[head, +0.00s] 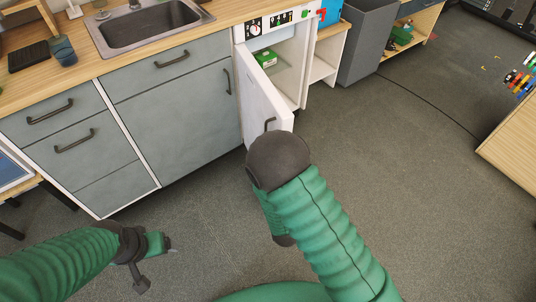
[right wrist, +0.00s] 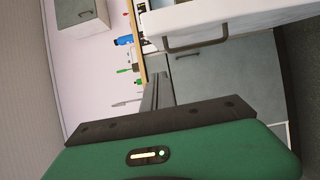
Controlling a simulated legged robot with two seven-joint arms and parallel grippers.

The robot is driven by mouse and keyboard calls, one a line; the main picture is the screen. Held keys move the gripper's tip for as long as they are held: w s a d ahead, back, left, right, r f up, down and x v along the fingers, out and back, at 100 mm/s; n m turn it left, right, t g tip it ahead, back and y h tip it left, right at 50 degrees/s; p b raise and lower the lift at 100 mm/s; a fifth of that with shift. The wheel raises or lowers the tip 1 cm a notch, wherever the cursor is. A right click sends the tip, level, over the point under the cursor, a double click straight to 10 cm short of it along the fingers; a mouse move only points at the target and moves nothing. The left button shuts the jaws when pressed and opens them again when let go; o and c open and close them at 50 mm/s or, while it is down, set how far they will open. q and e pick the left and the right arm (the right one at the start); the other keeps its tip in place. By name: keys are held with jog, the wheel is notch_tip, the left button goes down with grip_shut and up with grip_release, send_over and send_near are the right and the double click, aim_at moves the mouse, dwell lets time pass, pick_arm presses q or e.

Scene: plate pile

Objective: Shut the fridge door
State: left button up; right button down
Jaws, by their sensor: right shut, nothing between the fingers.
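The white fridge door (head: 265,104) stands open, swung out from the fridge cabinet (head: 288,72), with a dark handle (head: 269,125) near its free edge. In the right wrist view the white door (right wrist: 235,18) crosses the top, with its dark handle (right wrist: 196,38) below it. My right gripper (right wrist: 157,76) is shut and empty there, its fingertips pointing toward the door area; I cannot tell whether it touches. In the head view my right arm hides its fingers. My left gripper (head: 170,245) is low at the left, over the floor; its finger opening is unclear.
Grey cabinets (head: 175,105) with a sink (head: 150,25) stand left of the fridge. A green item (head: 266,59) sits inside the fridge. A grey bin (head: 365,40) and a wooden table (head: 512,150) are at the right.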

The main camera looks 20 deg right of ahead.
pick_arm(q)
jog(key=shift+d+f+b, duration=0.45)
jog(key=shift+f+b, duration=0.35)
jog(key=shift+b, duration=0.05)
pick_arm(e)
jog(key=w+d, duration=0.5)
jog(key=w, duration=0.3)
jog(key=shift+d, duration=0.3)
pick_arm(q)
jog(key=shift+a+f, duration=0.1)
jog(key=shift+a, duration=0.05)
pick_arm(e)
jog(key=shift+f, duration=0.1)
